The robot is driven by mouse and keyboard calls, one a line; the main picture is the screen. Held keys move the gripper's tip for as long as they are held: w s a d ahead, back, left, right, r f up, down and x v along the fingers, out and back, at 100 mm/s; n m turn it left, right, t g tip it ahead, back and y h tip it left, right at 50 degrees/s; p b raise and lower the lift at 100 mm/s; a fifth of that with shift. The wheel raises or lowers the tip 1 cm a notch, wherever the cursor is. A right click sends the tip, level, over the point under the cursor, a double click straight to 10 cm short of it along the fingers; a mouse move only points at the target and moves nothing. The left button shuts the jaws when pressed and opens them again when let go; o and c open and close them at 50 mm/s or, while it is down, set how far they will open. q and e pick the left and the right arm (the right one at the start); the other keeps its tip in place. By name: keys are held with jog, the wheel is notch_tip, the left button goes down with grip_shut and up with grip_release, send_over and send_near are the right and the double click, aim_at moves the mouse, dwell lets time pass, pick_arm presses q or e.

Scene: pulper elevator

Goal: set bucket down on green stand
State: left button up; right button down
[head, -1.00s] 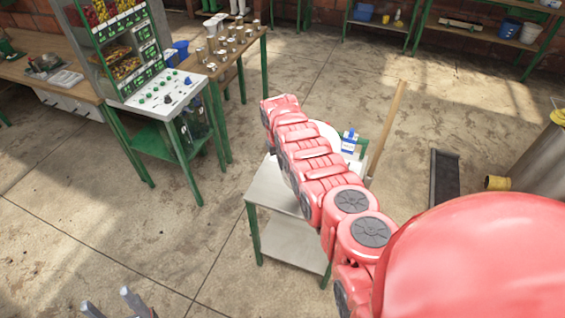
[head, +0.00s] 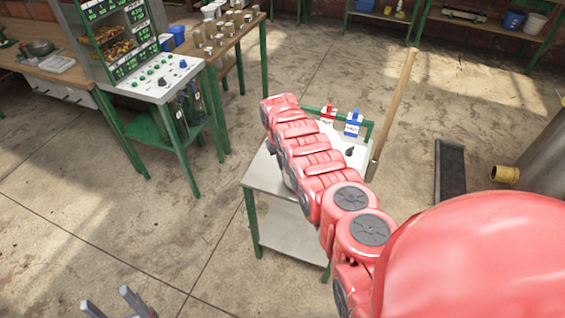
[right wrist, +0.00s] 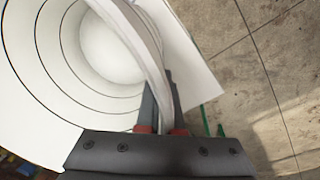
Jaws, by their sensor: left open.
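The green stand (head: 262,178) has green legs, a pale grey top and a lower shelf. It stands mid-picture in the head view, partly behind my red right arm. The white bucket (right wrist: 60,50) fills the left of the right wrist view, and I look into its open mouth. My right gripper (right wrist: 159,88) is shut on the bucket's pale handle. That arm hides the gripper and bucket in the head view, so I cannot tell whether the bucket touches the stand. My left gripper (head: 106,297) is open and empty at the lower left.
A control desk (head: 155,82) and a table with cans (head: 222,38) stand left. Floor in front is clear.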

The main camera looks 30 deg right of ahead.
jog(key=shift+f, duration=0.1)
jog(key=c, duration=1)
grip_release()
